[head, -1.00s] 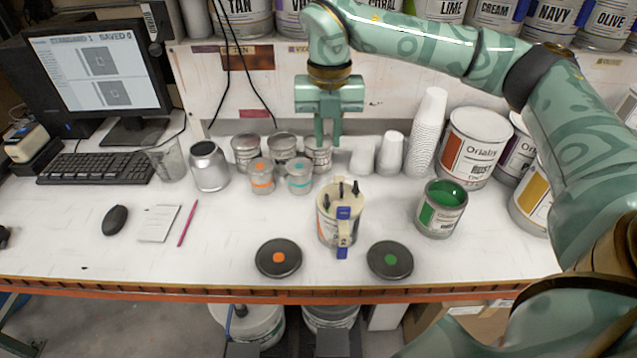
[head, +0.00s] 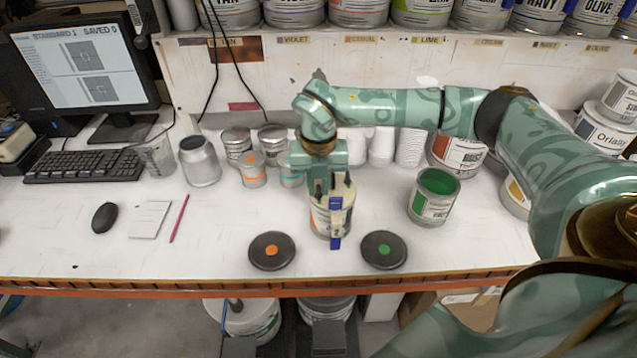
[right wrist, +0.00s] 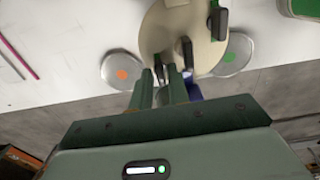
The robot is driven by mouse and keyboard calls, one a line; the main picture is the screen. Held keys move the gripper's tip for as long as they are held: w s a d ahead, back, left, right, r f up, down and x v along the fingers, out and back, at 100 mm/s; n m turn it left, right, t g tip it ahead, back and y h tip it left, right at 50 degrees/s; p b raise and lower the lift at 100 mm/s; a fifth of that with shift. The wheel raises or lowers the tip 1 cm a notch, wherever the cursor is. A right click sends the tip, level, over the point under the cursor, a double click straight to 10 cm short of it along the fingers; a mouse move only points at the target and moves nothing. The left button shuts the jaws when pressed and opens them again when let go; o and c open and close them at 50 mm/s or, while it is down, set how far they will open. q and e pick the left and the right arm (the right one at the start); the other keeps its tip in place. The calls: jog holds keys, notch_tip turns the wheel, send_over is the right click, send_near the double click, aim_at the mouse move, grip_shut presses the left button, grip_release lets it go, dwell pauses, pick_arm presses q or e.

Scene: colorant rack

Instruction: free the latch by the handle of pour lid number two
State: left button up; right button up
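A can with a cream pour lid (head: 345,190) stands near the front of the table. The lid carries upright black latches (head: 347,179) and a handle with blue parts (head: 336,243) and a "2" label, facing the front edge. My right gripper (head: 320,190) points down at the lid's left and back side and hides part of it. In the right wrist view my right gripper (right wrist: 160,85) has two fingers with a narrow gap, looking empty. Black latches (right wrist: 187,52) and a blue part (right wrist: 194,90) lie close by; contact cannot be told. My left gripper is out of view.
Two dark round lids, one with an orange dot (head: 271,251) and one with a green dot (head: 384,250), lie beside the can. An open can of green paint (head: 433,197) stands to the right. Small tins (head: 251,169) and paper cups (head: 382,146) stand behind.

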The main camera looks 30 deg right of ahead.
grip_shut()
jog(key=shift+r+n, duration=0.1)
jog(key=shift+n, duration=0.2)
jog(key=shift+r+n+p, duration=0.1)
jog(key=shift+n+p, duration=1.1)
jog(key=n+p, duration=0.3)
jog(key=n, duration=0.1)
jog(key=shift+n, duration=0.3)
jog(key=n+p, duration=0.2)
jog(key=n, duration=0.2)
jog(key=shift+n+p, duration=1)
jog(key=shift+n, duration=1.8)
